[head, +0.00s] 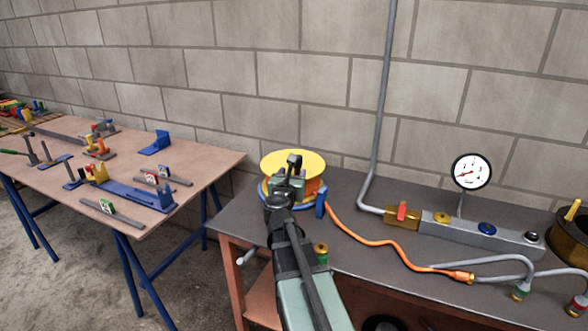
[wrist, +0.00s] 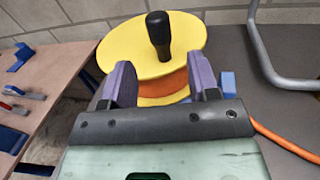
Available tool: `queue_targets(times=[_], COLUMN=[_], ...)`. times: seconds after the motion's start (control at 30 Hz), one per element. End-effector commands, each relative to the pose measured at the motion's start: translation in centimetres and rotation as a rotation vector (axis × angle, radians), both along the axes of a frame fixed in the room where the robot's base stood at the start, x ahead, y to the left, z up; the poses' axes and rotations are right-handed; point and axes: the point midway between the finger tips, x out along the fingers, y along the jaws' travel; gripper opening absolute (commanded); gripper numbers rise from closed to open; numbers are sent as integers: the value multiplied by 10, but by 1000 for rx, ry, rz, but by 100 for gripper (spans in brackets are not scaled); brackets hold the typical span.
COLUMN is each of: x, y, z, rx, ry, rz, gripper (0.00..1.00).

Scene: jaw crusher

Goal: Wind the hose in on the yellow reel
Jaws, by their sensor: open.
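The yellow reel (head: 312,163) stands on the dark workbench, at the bench's left part. In the wrist view, its yellow top disc (wrist: 122,45) carries an upright black knob (wrist: 158,30), with orange hose wound below the disc. The rest of the orange hose (head: 378,238) runs from the reel in a wavy line to a brass end (head: 462,276) on the bench. My gripper (wrist: 159,66) is open, its two purple fingers apart in front of the disc. The knob shows between and beyond them, and I see no contact. In the head view my arm hides part of the reel.
A grey manifold block (head: 482,231) with a red-handled valve (head: 402,211) and a dial gauge (head: 472,171) stands to the right. A grey pipe (head: 383,100) rises along the wall. A wooden table (head: 120,152) with tools is at left, across a gap.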

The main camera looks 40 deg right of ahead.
Motion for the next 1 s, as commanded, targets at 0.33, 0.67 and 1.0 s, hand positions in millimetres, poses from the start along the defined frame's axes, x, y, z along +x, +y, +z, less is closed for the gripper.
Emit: queue_targets(times=[0.33, 0.67, 1.0], x=[37, 72, 71], y=[-40, -83, -82], z=[2, 2, 2], rx=[-3, -3, -4], ry=[2, 2, 3], rz=[3, 6, 7], gripper=[55, 55, 35])
